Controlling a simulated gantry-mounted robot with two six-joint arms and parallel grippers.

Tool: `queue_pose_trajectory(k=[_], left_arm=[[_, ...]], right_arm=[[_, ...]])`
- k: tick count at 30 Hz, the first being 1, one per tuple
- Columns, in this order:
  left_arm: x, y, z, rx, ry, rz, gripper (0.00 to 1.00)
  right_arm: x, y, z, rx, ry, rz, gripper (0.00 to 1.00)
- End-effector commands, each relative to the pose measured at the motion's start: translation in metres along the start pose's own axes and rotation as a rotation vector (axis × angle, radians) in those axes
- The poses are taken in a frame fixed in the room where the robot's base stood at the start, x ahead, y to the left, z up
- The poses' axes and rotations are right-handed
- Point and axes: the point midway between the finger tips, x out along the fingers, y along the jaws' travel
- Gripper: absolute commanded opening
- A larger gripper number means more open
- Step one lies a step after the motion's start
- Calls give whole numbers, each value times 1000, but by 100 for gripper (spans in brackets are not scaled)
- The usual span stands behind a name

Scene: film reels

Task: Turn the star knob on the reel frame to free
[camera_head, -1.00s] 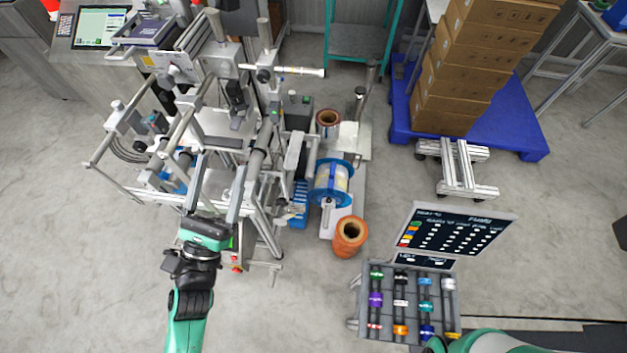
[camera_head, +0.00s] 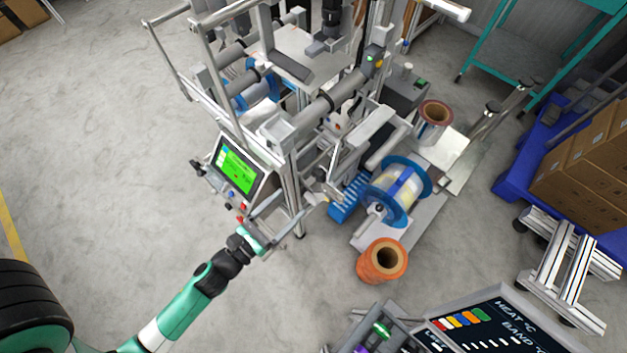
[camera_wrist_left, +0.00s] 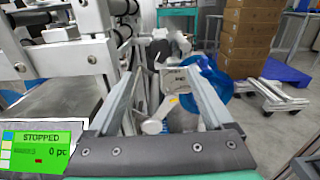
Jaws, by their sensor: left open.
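My left gripper (camera_head: 297,205) is open in front of the machine, its fingers reaching toward the reel frame (camera_head: 386,225). The reel (camera_head: 400,190) has blue flanges and a pale roll with a blue and yellow band. A small pale knob-like part (camera_head: 377,210) shows at its near hub; I cannot make out its star shape or setting. In the left wrist view, the open fingers (camera_wrist_left: 160,62) straddle the view of a pale lettered plate (camera_wrist_left: 172,78) beside the blue reel (camera_wrist_left: 216,84). Nothing is between the fingertips. My right gripper is out of view.
A machine screen (camera_head: 239,171) stands just left of my left gripper; it reads "STOPPED" in the wrist view (camera_wrist_left: 36,150). An orange roll (camera_head: 381,262) stands on the floor before the reel frame. A copper-coloured roll (camera_head: 434,120) stands behind. Floor is clear at left.

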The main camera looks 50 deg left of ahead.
Motion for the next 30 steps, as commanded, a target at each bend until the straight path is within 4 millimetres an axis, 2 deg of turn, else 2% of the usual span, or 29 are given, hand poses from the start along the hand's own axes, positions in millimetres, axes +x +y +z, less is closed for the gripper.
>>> queue_pose_trajectory(k=[6, 12, 16, 23, 24, 26, 30], left_arm=[[51, 0, 3, 0, -4, -1, 85], [86, 0, 2, -1, -3, -1, 85], [96, 0, 1, -1, -1, 0, 85], [98, 0, 0, -1, -1, 0, 85], [98, 0, 0, -1, -1, 0, 83], [98, 0, 0, -1, -1, 0, 72], [98, 0, 0, -1, -1, 0, 47]], right_arm=[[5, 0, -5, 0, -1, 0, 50], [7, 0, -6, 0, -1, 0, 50], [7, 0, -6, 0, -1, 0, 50], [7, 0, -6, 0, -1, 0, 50], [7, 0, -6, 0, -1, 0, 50], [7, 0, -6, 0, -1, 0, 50], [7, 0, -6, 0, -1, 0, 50]])
